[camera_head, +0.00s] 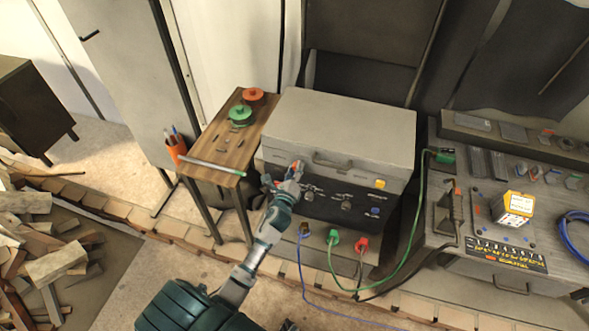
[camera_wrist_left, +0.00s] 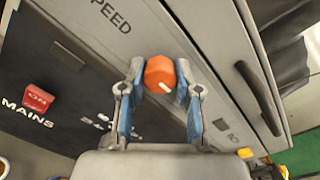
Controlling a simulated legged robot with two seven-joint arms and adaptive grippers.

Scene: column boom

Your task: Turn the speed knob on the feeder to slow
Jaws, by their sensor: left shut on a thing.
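The feeder is a grey box (camera_head: 345,125) with a dark front panel (camera_head: 325,203). Its orange speed knob (camera_wrist_left: 160,74) shows in the left wrist view beside the word SPEED, with a white mark toward the lower right of the picture. My left gripper (camera_head: 291,173) is at the panel's upper left. In the left wrist view its two blue-padded fingers (camera_wrist_left: 158,88) are closed on either side of the knob. A red ON switch (camera_wrist_left: 39,97) sits above the word MAINS. Scale markings around the knob cannot be read. My right gripper is not in view.
A workbench (camera_head: 450,228) with tools stands to the right. A yellow button (camera_head: 380,183) is on the feeder's right side.

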